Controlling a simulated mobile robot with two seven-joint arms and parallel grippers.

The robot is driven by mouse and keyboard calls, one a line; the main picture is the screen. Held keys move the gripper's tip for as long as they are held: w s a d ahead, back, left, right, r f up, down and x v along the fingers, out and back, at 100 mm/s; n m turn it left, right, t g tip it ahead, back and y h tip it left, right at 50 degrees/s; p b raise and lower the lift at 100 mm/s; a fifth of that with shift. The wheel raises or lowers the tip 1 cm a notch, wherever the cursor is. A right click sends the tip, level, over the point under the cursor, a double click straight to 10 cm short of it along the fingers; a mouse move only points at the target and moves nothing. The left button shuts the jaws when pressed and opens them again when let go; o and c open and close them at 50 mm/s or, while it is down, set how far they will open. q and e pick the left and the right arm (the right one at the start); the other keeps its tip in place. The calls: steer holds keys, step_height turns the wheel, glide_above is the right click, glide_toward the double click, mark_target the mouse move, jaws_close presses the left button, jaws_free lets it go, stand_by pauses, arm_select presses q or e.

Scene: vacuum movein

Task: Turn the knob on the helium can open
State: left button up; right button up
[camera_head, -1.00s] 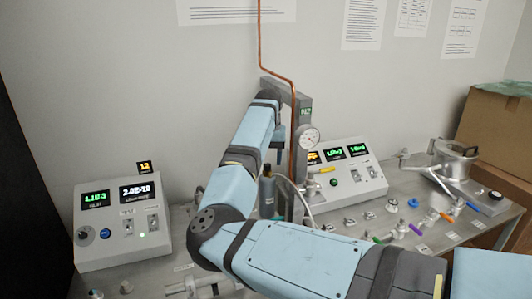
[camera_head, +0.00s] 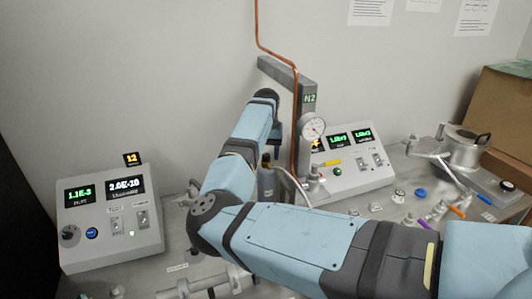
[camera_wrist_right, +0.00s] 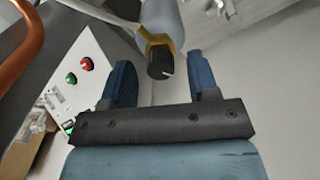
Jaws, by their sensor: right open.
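The helium can (camera_head: 266,184) is a slim grey cylinder behind my right arm in the head view, its lower part hidden by the arm. In the right wrist view the can (camera_wrist_right: 163,18) enters from the top, with a brass-coloured valve and a black knob (camera_wrist_right: 160,62) with a white mark. My right gripper (camera_wrist_right: 160,72) is open, its two blue fingers on either side of the knob in that view, with gaps on both sides. I cannot tell how deep the knob sits between them. My left gripper is not in view.
A grey post with an N2 label (camera_head: 309,99), a gauge (camera_head: 312,126) and a copper pipe (camera_head: 297,110) stand close to my wrist. Control boxes stand left (camera_head: 110,250) and right (camera_head: 365,182). A metal chamber (camera_head: 458,150) and cardboard box (camera_head: 505,110) are at right.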

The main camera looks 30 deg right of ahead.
steer(key=shift+f, duration=0.3)
steer(key=c, duration=0.9)
steer(key=shift+c, duration=0.2)
